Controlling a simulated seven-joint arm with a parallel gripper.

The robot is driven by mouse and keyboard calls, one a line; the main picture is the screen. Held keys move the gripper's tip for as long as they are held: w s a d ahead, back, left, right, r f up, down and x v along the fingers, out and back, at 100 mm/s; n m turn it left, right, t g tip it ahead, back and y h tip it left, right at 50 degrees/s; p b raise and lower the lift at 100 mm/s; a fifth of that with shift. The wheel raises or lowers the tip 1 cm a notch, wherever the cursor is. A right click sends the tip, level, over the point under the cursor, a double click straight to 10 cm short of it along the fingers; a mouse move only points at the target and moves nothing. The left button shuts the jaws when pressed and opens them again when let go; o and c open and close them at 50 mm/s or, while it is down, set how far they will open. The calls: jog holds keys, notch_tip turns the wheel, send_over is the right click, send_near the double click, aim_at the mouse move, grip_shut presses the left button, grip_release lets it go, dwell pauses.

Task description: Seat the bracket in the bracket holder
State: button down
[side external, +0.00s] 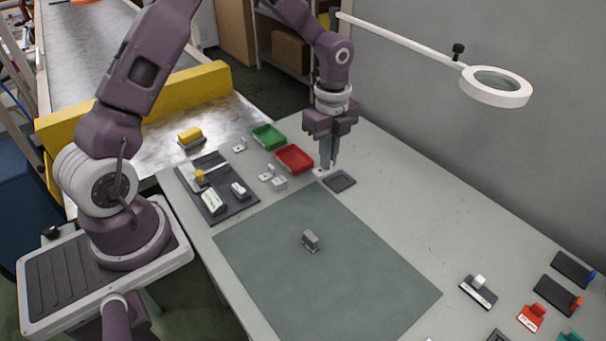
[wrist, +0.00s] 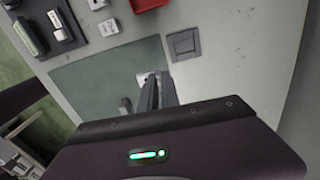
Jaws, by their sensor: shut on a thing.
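My gripper (side external: 328,166) points down over the table and is shut on a small light-grey piece, which I take to be the bracket (side external: 319,172). Only a little of the bracket shows at the fingertips, and it also shows in the wrist view (wrist: 144,77). A dark square plate with a raised square in it (side external: 340,181) lies close beside the fingertips; I take it to be the bracket holder. In the wrist view the holder (wrist: 184,43) lies just beyond the fingertips, with bare table between. Whether the bracket touches the table is unclear.
A red tray (side external: 295,159) and a green tray (side external: 268,138) stand left of my gripper, with small light-grey parts (side external: 279,183) near them. A grey block (side external: 311,240) sits on the green mat (side external: 330,285). A magnifier lamp (side external: 496,88) hangs at right.

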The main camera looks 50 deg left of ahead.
send_over(344, 179)
jog(key=shift+f+n, duration=0.3)
jog(key=shift+f, duration=0.5)
jog(key=shift+f, duration=2.9)
jog(key=shift+f, duration=0.75)
jog(key=c, duration=1.5)
grip_release()
notch_tip(344, 179, up, 7)
